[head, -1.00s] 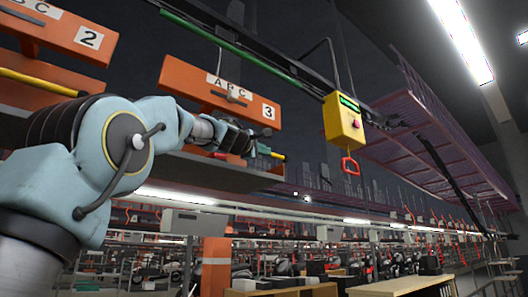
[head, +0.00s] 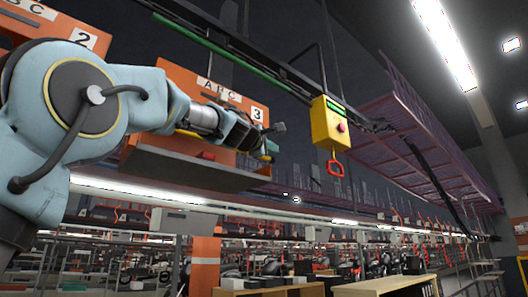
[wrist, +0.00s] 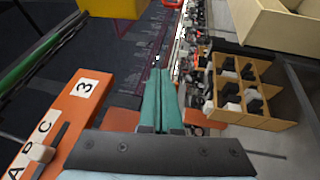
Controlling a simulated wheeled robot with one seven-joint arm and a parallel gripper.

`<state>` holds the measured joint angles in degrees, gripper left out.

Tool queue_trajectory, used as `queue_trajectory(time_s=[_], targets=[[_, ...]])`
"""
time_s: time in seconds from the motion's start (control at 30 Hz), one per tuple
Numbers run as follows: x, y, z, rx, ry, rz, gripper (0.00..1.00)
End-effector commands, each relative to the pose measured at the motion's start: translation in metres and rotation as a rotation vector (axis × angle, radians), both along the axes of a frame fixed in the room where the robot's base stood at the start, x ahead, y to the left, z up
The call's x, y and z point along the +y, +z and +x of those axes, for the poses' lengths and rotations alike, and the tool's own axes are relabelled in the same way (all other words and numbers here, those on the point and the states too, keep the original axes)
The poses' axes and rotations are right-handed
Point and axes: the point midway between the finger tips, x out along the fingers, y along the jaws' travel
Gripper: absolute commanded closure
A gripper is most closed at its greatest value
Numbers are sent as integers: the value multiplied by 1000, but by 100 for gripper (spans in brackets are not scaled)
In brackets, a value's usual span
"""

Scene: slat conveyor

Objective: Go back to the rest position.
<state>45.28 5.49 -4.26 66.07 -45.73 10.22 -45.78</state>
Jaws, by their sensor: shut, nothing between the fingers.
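My gripper (head: 270,147) is at the end of my raised arm, in the middle of the head view, in front of the orange panel marked "ABC 3" (head: 185,82). In the wrist view its two green fingers (wrist: 161,100) lie side by side, closed, with nothing between them. The same orange panel (wrist: 62,120) shows at the left of the wrist view. From these views I cannot tell how far the gripper is from it.
A yellow box (head: 326,122) with a red hook (head: 335,169) hangs right of my gripper. A grey shelf (head: 190,168) lies below the panel. Wooden bins (wrist: 245,92) appear in the wrist view.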

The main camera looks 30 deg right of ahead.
Motion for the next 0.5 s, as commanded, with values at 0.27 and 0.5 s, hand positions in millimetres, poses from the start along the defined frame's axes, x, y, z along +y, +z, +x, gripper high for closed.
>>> queue_trajectory(time_s=[0.27,0.5], targets=[[-6,-5,-33,1,-2,1,100],[-6,-7,-36,-1,-1,1,100]])
